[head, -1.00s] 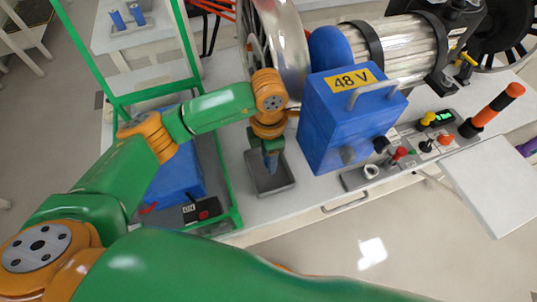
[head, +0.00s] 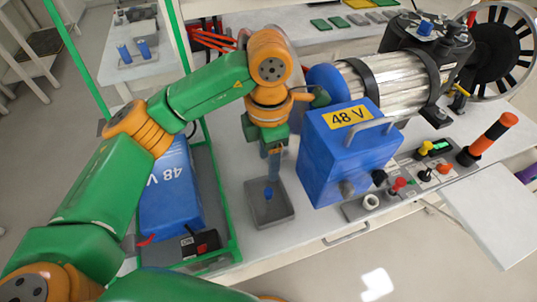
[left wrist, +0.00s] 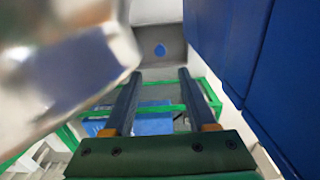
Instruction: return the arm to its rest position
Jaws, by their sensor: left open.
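My left gripper (head: 271,172) points down above a small grey tray (head: 284,213) on the bench, left of the blue 48 V box (head: 325,150). Its two dark fingers are apart with nothing between them, as the left wrist view (left wrist: 160,98) also shows. My right gripper is not in view.
A green frame (head: 222,195) with another blue 48 V box (head: 172,190) stands left of the tray. The 48 V box at right is close to my gripper. A metal cylinder (head: 385,85) lies behind it. A switch panel (head: 405,180) is at right.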

